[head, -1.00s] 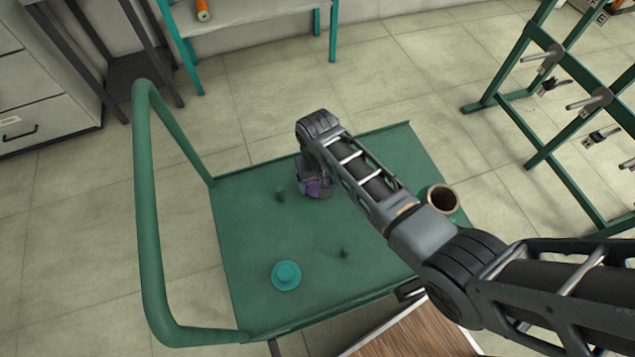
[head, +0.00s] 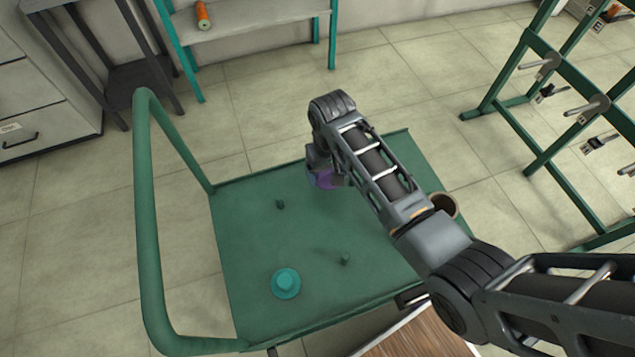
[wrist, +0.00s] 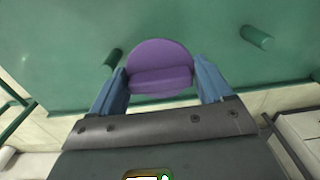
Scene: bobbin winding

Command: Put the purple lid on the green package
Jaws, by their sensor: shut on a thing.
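The purple lid (head: 325,180) is in my gripper (head: 318,168), over the far part of the green cart. In the wrist view the lid (wrist: 160,58) is a round disc with a raised bar across it, between the two blue fingers of my gripper (wrist: 161,82). It looks lifted clear of the cart top. A round open container with a brown rim (head: 444,205) stands at the cart's right side, partly hidden by my arm. I cannot tell if it is the green package, as its body is mostly hidden.
The green cart top (head: 240,240) holds a teal lid-like disc with a knob (head: 286,283) and two short green pegs, one at the left (head: 280,204) and one nearer (head: 345,258). A tall green handle rail (head: 148,220) rises at left. A green rack (head: 540,130) stands at right.

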